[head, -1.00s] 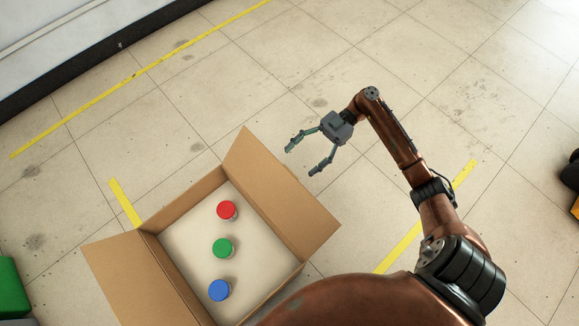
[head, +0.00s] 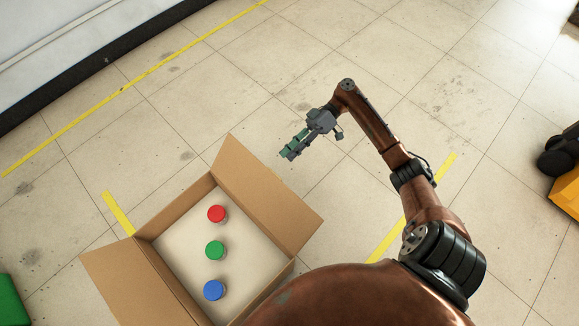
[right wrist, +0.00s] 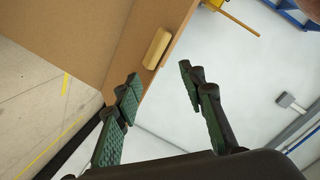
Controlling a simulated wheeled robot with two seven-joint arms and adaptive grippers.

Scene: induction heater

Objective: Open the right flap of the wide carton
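The wide carton (head: 180,214) stands on the floor in the lower middle of the head view. Its right flap (head: 262,185) and left flap (head: 124,274) both lean outward from the rim. My right gripper (head: 291,149) is just beyond the right flap's upper edge, apart from it in the picture and seen nearly edge-on. In the right wrist view, its two fingers (right wrist: 158,82) are apart with nothing between the tips. Cardboard (right wrist: 85,35) with a pale yellowish tab (right wrist: 157,48) lies beyond the left finger; I cannot tell whether they touch. My left gripper is not in view.
Inside the carton are a red round piece (head: 216,214), a green one (head: 215,250) and a blue one (head: 213,290). A green object (head: 14,300) is at lower left, a yellow-and-black machine (head: 567,175) at the right edge. The tiled floor around my gripper is clear.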

